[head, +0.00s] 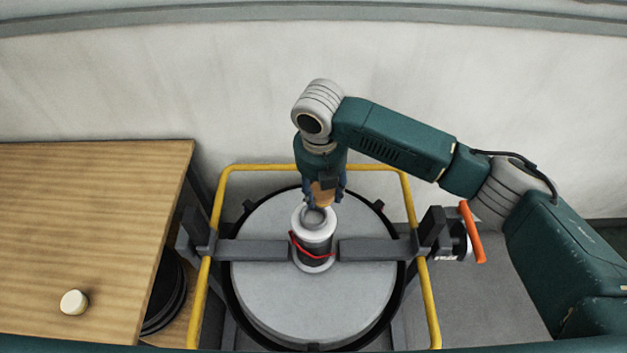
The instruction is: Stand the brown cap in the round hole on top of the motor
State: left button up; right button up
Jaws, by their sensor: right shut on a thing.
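The motor (316,243) is a dark cylinder with a pale collar and a round hole on top. It stands upright in the middle of the grey tank lid (275,290). My right gripper (324,197) points down just above and behind the motor's top. It is shut on the brown cap (323,192), whose lower part shows between the fingers. The cap is near the hole's far edge; I cannot tell whether it touches the rim. My left gripper is out of view.
A yellow rail frame (212,237) surrounds the tank, with grey crossbars (375,250) beside the motor. An orange handle (472,232) sticks up at the right. A wooden table (85,225) at the left holds a small cream knob (74,302) and is otherwise clear.

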jog(key=a+n, duration=0.1)
jog(key=n, duration=0.2)
jog(key=shift+w+a+p, duration=0.25)
jog(key=shift+a+p, duration=0.1)
jog(key=shift+w+a+f+n, duration=0.1)
jog(key=shift+a+f+n, duration=0.15)
jog(key=shift+n, duration=0.35)
notch_tip(320, 180, down, 5)
jog(key=b, duration=0.5)
jog(key=shift+f, duration=0.4)
jog(key=shift+f+y+p, duration=0.15)
jog(key=shift+y+p, duration=0.15)
jog(key=shift+f, duration=0.95)
